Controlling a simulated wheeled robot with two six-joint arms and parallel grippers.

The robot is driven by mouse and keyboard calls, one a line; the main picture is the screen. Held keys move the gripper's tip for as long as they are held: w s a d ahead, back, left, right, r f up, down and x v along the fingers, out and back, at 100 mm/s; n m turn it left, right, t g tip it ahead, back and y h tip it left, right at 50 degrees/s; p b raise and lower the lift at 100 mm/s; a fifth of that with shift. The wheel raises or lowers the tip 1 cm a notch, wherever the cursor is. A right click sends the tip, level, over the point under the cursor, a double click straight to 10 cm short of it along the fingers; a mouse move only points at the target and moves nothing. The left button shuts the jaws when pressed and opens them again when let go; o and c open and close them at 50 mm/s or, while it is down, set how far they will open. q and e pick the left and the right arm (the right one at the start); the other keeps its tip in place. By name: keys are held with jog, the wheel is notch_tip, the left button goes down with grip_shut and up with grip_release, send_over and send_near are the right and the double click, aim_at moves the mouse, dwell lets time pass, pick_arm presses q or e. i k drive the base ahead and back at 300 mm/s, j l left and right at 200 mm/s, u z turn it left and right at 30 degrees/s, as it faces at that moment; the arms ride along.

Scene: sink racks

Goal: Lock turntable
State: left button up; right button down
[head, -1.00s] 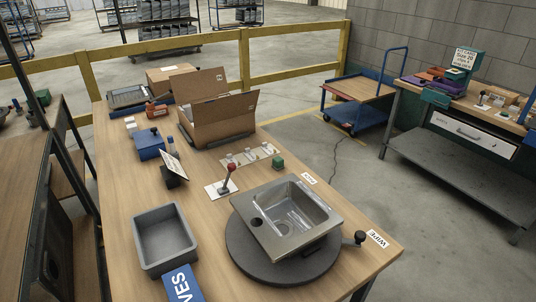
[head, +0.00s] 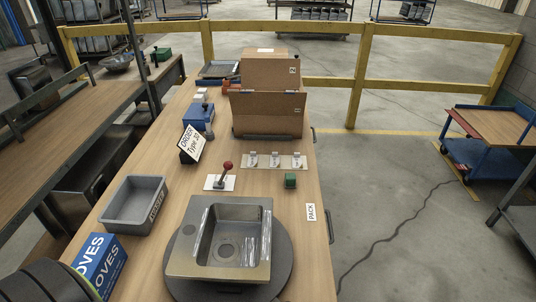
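A round dark turntable (head: 283,268) lies on the near part of the wooden bench. A steel sink (head: 181,258) rests on it, roughly square to the bench, with clear-looking strips along its basin sides. A lever with a red knob (head: 228,165) stands on a white plate just beyond the sink. The black-knobbed handle seen earlier at the turntable's edge is not in view now. Neither of my grippers shows.
A grey bin (head: 133,205) and a blue gloves box (head: 101,262) stand left of the sink.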

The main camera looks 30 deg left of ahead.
aim_at(228, 165)
jog(key=i+l+u, duration=0.1)
jog(key=l+u, duration=0.5)
jog(key=u, duration=0.2)
jog(key=l+u, duration=0.4)
jog(key=i, duration=0.05)
